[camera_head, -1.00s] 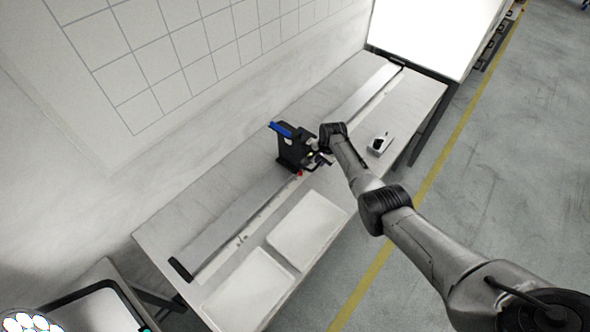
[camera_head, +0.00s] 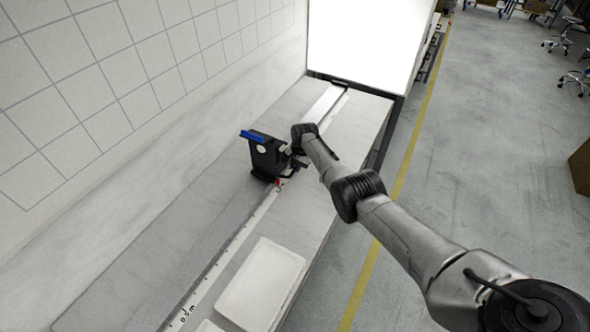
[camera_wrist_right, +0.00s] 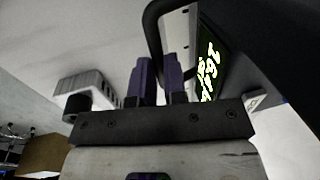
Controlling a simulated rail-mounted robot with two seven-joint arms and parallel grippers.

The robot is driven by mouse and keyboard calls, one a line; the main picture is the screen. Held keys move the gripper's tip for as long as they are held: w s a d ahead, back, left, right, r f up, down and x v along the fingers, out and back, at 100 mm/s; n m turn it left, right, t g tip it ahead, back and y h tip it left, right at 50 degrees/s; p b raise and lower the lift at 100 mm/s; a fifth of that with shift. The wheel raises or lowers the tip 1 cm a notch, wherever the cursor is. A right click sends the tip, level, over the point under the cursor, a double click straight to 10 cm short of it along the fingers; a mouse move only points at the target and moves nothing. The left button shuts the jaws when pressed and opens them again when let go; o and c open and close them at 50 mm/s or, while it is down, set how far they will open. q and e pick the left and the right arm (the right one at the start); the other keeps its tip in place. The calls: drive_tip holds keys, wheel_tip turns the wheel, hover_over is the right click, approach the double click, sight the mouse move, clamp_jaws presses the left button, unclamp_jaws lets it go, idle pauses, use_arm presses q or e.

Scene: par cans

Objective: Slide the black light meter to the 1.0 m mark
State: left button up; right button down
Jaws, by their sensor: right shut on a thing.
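The black light meter (camera_head: 265,158) with a blue top stands upright on the long rail (camera_head: 222,250) along the bench. A small red pointer (camera_head: 278,182) shows at its foot, beside the white scale strip. My right gripper (camera_head: 294,161) is at the meter's right side. In the right wrist view its two fingers (camera_wrist_right: 158,80) are shut on the meter's black handle (camera_wrist_right: 153,25). The meter's display (camera_wrist_right: 208,70) shows yellow-green digits, tilted and hard to read. A 0.5 m label (camera_head: 185,317) is at the bottom; I cannot make out a 1.0 m label. My left gripper is not in view.
A white tray (camera_head: 262,284) lies on the bench right of the rail, nearer me. A bright white panel (camera_head: 370,45) stands beyond the rail's far end stop (camera_head: 339,83). A white vented box (camera_wrist_right: 85,88) shows in the right wrist view. The rail beyond the meter looks clear.

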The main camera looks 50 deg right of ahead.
drive_tip(key=c, duration=1.2)
unclamp_jaws()
drive_tip(key=shift+o, duration=0.2)
drive_tip(key=shift+r, duration=0.1)
drive_tip(key=shift+r+p, duration=0.3)
drive_tip(key=shift+p, duration=0.1)
wheel_tip(320, 180, up, 13)
drive_tip(key=s+p, duration=0.2)
drive_tip(key=p, duration=0.4)
drive_tip(key=shift+s+d+f, duration=0.15)
drive_tip(key=shift+s+d, duration=0.05)
drive_tip(key=shift+d, duration=0.1)
